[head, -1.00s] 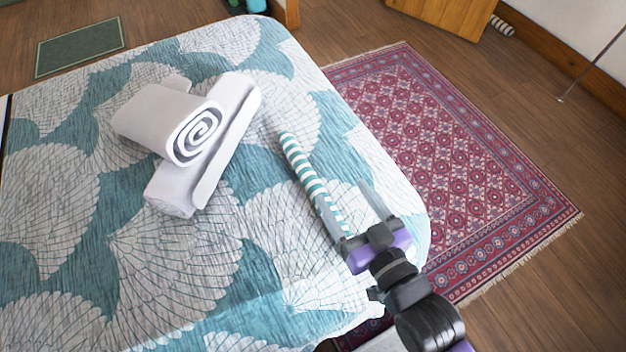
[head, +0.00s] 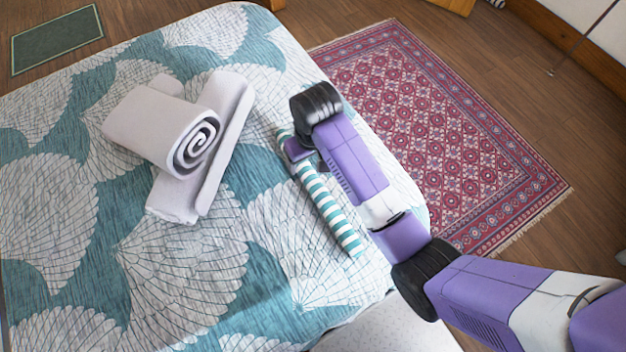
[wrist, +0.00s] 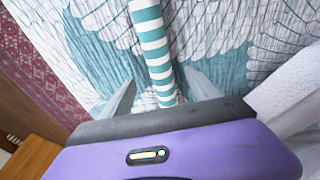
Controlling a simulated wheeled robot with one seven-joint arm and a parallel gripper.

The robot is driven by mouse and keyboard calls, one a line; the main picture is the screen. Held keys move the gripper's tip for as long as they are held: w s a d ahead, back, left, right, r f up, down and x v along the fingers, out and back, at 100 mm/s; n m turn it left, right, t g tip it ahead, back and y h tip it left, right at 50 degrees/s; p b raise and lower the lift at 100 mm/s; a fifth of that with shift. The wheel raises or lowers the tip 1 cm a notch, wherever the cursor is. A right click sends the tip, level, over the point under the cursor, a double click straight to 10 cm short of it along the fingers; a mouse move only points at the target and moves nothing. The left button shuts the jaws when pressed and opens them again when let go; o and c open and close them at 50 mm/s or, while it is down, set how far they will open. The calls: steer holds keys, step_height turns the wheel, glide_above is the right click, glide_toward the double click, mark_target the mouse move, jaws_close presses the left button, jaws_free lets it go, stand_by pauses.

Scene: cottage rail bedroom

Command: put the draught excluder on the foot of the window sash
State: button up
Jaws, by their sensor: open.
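The draught excluder, a teal-and-white striped tube (head: 330,212), lies on the bed near its right edge. My gripper (head: 297,150) is over its far end in the head view, which my arm partly hides. In the wrist view the striped tube (wrist: 154,42) runs down between the two fingers of my gripper (wrist: 161,82). The fingers stand apart, one on each side of it, and I cannot tell whether they touch it. The window sash is not in view.
Rolled pale towels (head: 170,140) lie on the patterned bedspread (head: 180,285), left of the tube. A red patterned rug (head: 440,130) lies on the floor right of the bed. A small grey-striped item (head: 496,3) shows at the top edge, near wooden furniture (head: 455,5).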

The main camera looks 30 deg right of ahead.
mark_target(315, 184)
steer(key=s, duration=0.1)
steer(key=s+g, duration=0.1)
steer(key=s, duration=0.1)
steer(key=shift+s+f, duration=0.1)
steer(key=shift+f, duration=0.2)
steer(key=shift+s+d+f+g, duration=0.1)
steer(key=shift+s+f+g, duration=0.1)
steer(key=shift+g, duration=0.1)
steer(key=f, duration=0.7)
steer(key=shift+s+f, duration=0.2)
steer(key=shift+s, duration=0.05)
steer(key=shift+c, duration=0.2)
jaws_close()
